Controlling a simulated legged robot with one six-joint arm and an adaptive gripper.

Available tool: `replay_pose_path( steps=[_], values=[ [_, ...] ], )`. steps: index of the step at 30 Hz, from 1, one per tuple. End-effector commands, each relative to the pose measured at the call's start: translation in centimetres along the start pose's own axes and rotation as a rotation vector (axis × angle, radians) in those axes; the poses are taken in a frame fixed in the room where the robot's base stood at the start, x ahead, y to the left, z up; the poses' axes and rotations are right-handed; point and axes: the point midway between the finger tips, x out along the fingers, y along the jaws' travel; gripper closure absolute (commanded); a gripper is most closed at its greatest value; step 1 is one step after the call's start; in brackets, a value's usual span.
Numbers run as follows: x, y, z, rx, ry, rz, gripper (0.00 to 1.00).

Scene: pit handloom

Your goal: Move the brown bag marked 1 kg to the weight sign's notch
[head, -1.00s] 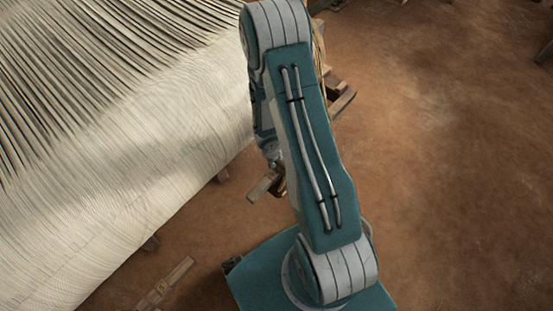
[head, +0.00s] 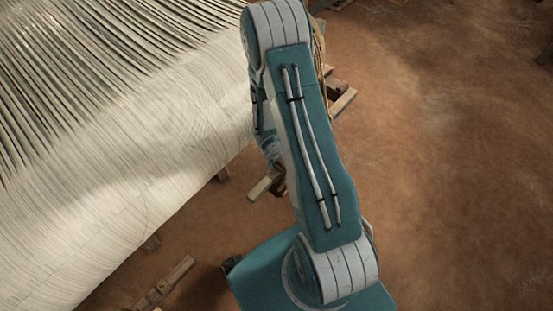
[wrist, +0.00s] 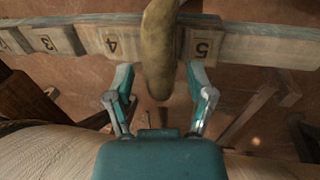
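A long olive-brown bag (wrist: 158,50) lies across a pale wooden beam (wrist: 250,48) in the wrist view, between the marks 4 and 5. No 1 kg mark shows on it. The lower end of the bag hangs between the fingers of my gripper (wrist: 159,74). The fingers are spread, with a visible gap on each side of the bag. The weight sign and its notch are not recognisable in either view. In the head view my arm hides the bag and most of the gripper.
White warp threads (head: 110,150) fill the head view's left side. Wooden pieces (head: 165,283) lie at the lower left. Bare earth floor (head: 450,180) is open at the right.

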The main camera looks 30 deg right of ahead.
Motion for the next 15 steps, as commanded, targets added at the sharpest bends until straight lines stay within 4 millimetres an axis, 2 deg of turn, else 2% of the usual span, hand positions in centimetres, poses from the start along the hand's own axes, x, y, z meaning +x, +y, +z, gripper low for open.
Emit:
replay_pose_path(
  steps=[9, 15],
  values=[
    [-0.1, 0.0, 0.1, 0.000, -0.001, 0.000, 0.28],
    [-1.4, 0.1, 0.0, 0.002, 0.001, 0.003, 0.28]
  ],
)
